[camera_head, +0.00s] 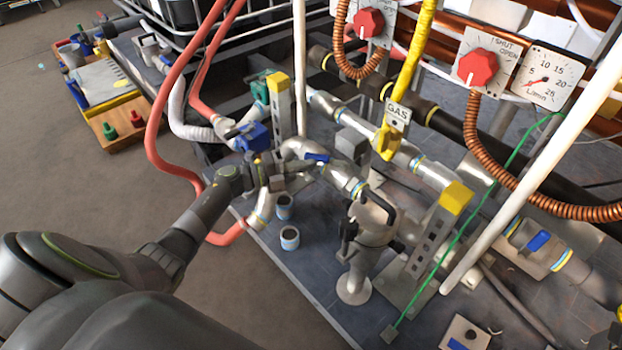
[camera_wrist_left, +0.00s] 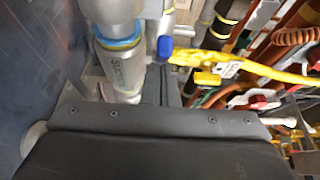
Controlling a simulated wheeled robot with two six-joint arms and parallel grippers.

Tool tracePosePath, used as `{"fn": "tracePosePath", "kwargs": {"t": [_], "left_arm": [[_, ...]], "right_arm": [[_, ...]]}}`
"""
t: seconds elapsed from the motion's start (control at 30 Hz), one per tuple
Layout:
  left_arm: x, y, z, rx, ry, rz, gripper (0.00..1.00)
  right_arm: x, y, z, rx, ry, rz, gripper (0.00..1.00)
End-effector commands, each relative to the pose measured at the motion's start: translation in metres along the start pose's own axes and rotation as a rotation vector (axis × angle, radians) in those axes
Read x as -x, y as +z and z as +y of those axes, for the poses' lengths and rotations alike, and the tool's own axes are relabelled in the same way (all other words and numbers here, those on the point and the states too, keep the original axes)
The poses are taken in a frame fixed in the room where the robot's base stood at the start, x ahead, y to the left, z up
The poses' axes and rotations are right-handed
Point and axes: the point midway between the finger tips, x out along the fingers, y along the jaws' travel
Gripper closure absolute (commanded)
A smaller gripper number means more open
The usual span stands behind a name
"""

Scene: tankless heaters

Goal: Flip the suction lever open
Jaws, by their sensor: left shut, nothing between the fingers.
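My left gripper (camera_head: 280,178) reaches in from the left among the grey pipes and is shut, with nothing held. A short blue lever (camera_head: 317,158) lies on the grey pipe just right of its fingertips; I cannot tell whether they touch. In the left wrist view, a grey pipe with a partly readable suction label (camera_wrist_left: 118,65) runs down behind my dark gripper body (camera_wrist_left: 150,130). A blue lever end (camera_wrist_left: 165,48) shows just right of this pipe. I cannot tell for sure whether both views show the same lever. My right gripper is out of view.
A blue valve handle (camera_head: 252,135) stands left of the pipes. Two small cups (camera_head: 287,238) sit on the base plate. A grey pump (camera_head: 368,235) stands to the right. A red hose (camera_head: 160,130), a yellow gas valve (camera_head: 385,140) and a white pole (camera_head: 300,65) are close by.

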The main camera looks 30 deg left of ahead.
Motion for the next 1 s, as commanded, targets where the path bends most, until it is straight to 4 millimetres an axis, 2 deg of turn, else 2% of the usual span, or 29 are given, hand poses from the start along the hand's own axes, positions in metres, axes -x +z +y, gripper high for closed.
{"fn": "tracePosePath", "kwargs": {"t": [0.3,1.0], "left_arm": [[-0.003,0.013,0.001,-0.001,0.001,-0.003,1.0],[-0.003,0.014,0.0,0.0,0.001,-0.002,1.0]], "right_arm": [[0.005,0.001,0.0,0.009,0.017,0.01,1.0],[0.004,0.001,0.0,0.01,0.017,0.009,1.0]]}}
